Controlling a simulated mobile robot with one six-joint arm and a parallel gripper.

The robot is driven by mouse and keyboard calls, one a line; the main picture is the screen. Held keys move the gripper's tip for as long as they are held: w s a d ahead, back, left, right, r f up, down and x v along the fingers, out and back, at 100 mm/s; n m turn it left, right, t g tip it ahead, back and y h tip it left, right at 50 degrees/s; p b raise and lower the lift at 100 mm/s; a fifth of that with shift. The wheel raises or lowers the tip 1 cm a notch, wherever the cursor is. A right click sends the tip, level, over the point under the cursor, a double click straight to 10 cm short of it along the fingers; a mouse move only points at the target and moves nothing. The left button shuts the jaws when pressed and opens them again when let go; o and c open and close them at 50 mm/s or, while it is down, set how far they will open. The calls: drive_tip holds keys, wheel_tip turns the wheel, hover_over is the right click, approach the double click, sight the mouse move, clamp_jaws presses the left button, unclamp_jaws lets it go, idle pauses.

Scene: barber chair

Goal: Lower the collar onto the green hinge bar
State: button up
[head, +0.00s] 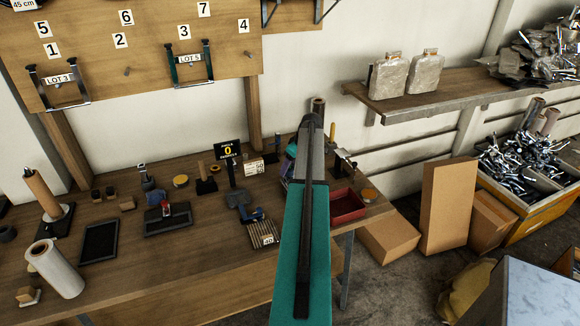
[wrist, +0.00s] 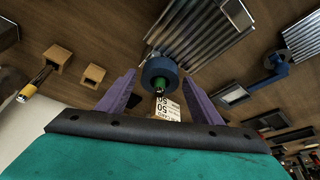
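In the wrist view, a dark blue collar (wrist: 160,66) lies between the fingertips of my gripper (wrist: 159,78). The two purple fingers stand apart, with a visible gap on each side of the collar. A short piece of green bar (wrist: 161,84) shows at the collar's opening; I cannot tell whether the collar is around the bar or only in line with it. In the head view, my teal arm covers most of my gripper (head: 290,151), near the back right of the workbench. I cannot make out the collar or the green bar there.
A white label card (wrist: 167,107) and ribbed metal (wrist: 208,35) are close to the collar. On the workbench (head: 130,275), a red tray (head: 347,206) stands right of my arm and a blue clamp (head: 253,214) left. A black number sign (head: 228,152) stands upright nearby.

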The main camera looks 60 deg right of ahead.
drive_tip(key=shift+r, duration=0.1)
idle(0.3)
drive_tip(key=b+v, duration=0.4)
drive_tip(key=v, duration=0.9)
drive_tip(key=shift+r, duration=0.35)
drive_tip(key=shift+d, duration=0.1)
idle(0.7)
